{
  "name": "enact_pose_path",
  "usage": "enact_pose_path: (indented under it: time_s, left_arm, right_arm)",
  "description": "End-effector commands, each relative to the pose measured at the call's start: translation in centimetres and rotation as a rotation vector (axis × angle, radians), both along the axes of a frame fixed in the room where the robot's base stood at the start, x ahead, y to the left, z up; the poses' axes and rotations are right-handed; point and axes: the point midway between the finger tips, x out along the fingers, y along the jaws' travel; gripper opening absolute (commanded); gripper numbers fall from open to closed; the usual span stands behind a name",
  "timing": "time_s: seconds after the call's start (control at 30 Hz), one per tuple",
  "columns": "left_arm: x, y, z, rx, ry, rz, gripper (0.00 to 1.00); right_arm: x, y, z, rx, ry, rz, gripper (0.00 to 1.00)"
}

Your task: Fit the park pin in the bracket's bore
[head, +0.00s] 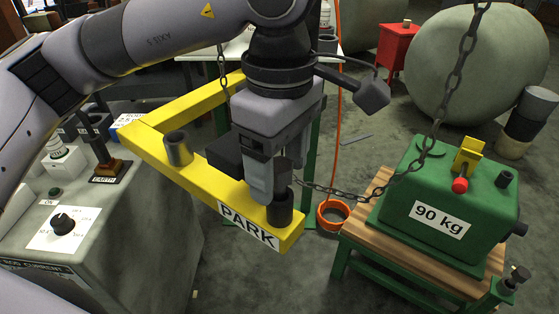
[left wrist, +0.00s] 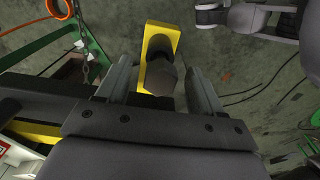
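The yellow bracket marked PARK (head: 205,180) extends across the middle of the head view. A dark upright sleeve (head: 281,210) stands at its near right end. My left gripper (head: 270,190) points down at this sleeve. In the left wrist view its two fingers (left wrist: 162,85) are apart, with space on both sides of a dark, round-topped piece (left wrist: 165,79) that looks like the park pin. This piece stands over the bracket's yellow end (left wrist: 155,30). How deep it sits in the bore is hidden. My right gripper cannot be made out.
A grey sleeve (head: 178,148) stands farther back on the bracket. A green 90 kg weight (head: 440,215) sits on a wooden-topped stand (head: 372,235) at right, with a chain (head: 440,105) hanging near it. A control cabinet (head: 130,245) is at left.

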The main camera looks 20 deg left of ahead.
Motion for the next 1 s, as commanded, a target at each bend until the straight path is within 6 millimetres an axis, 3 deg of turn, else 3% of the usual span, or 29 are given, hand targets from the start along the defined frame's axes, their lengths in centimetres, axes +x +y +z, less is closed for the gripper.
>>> enact_pose_path:
  time_s: [0.27, 0.47, 0.8, 1.0]
  left_arm:
    - [0.0, 0.0, 0.0, 0.001, 0.001, 0.000, 0.67]
    - [0.0, 0.0, 0.0, 0.001, 0.001, 0.000, 0.67]
    - [0.0, -0.1, 6.0, -0.001, -0.002, 0.000, 0.67]
    - [0.0, 0.0, 7.1, 0.001, 0.000, 0.000, 0.67]
  right_arm:
    - [0.1, 0.1, 0.2, 0.003, 0.000, 0.000, 0.50]
    - [0.8, 1.1, 2.4, 0.034, 0.006, 0.011, 0.50]
    - [0.7, 1.1, 2.6, 0.034, 0.012, 0.008, 0.50]
    - [0.7, 1.0, 2.6, 0.033, 0.011, 0.008, 0.50]
